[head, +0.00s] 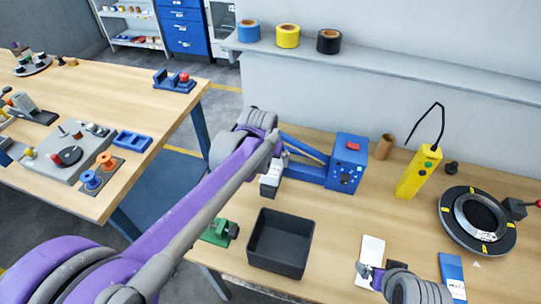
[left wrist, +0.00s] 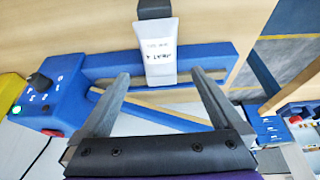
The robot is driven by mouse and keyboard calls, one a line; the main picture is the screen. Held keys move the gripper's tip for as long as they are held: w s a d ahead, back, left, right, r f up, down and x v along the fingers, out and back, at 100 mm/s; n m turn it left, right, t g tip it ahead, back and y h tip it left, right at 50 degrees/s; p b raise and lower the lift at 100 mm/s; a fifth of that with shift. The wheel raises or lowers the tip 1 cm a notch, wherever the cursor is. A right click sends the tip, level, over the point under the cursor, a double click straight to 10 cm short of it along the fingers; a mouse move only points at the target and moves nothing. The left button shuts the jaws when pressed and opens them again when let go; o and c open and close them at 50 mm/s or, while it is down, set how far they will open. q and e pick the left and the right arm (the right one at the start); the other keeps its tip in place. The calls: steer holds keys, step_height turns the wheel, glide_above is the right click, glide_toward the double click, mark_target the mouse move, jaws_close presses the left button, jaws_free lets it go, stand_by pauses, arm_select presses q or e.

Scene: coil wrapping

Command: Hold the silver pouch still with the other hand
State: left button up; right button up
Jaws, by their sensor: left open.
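The silver pouch (left wrist: 160,52), a pale packet with dark printed marks, lies across the blue bar of the sealer (left wrist: 210,62) in the left wrist view, with a dark block (left wrist: 154,9) at its far end. In the head view the pouch (head: 273,177) shows just below my left gripper (head: 279,155). My left gripper (left wrist: 160,78) is open, its two fingers apart on either side of the pouch's near end, with nothing visibly gripped. My right gripper (head: 370,272) is at the bottom of the head view, by a white packet (head: 372,249); its jaws are too small to judge.
The blue sealer's control box (head: 348,163) stands right of the pouch. A black bin (head: 281,244) sits in front. A yellow handheld device (head: 418,172), a black ring fixture (head: 477,222) and a blue packet (head: 452,272) are at right. Wall shelf with tape rolls (head: 288,36) behind.

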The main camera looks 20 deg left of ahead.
mark_target(274, 167)
arm_select(q)
steer(key=x, duration=0.6)
steer(key=shift+w+f, duration=0.1)
steer(key=shift+f, duration=0.3)
arm_select(e)
steer(key=shift+s+f, duration=0.1)
steer(key=shift+f, duration=0.15)
arm_select(q)
steer(key=c, duration=1.2)
steer(key=shift+c, duration=0.2)
